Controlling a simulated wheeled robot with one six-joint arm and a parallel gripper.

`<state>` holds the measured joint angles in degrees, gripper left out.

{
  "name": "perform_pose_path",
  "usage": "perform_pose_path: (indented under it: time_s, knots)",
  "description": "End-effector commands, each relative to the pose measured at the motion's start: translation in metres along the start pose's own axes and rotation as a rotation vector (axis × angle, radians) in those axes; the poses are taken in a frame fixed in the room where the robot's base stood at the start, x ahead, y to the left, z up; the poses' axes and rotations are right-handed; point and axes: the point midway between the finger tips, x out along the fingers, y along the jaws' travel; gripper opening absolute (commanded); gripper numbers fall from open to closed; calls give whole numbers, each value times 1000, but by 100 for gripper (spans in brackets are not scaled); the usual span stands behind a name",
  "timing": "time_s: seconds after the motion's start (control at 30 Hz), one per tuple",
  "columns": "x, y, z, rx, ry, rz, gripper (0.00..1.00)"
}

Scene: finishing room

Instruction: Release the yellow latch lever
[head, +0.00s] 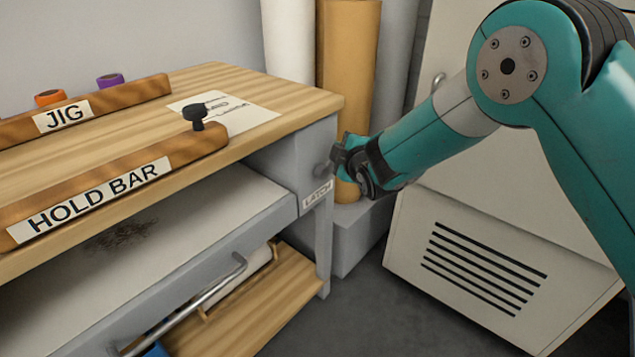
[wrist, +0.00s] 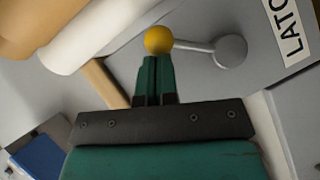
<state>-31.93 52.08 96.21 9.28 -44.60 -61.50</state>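The latch lever shows in the wrist view as a yellow ball knob (wrist: 158,40) on a thin grey rod. The rod runs right to a round grey pivot (wrist: 231,49) on the grey bench side. My gripper (wrist: 157,62) has its two teal fingers side by side, shut with nothing between them. Its tips are right at the lower edge of the knob; I cannot tell whether they touch it. In the head view my gripper (head: 343,160) is at the bench's right end, beside the LATCH label (head: 318,195), and the yellow knob is hidden there.
The wooden bench top (head: 225,80) carries a HOLD BAR (head: 110,195) with a black knob, a JIG bar (head: 65,115) and a paper sheet. A drawer with a metal handle (head: 190,305) is below. Tall rolls (head: 348,60) stand behind my gripper, and a vented cabinet (head: 490,265) is at right.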

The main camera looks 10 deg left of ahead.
Motion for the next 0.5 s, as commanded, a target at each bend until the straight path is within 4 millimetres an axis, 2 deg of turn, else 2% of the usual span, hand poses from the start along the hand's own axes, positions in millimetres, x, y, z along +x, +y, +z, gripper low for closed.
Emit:
perform_pose_path:
  time_s: [0.23, 0.37, 0.5]
  knots:
    - [-2, 2, -1, -1, -2, 3, 0]
    - [-10, 6, -16, -3, 4, 2, 0]
    - [-28, 8, -32, -3, 6, -3, 0]
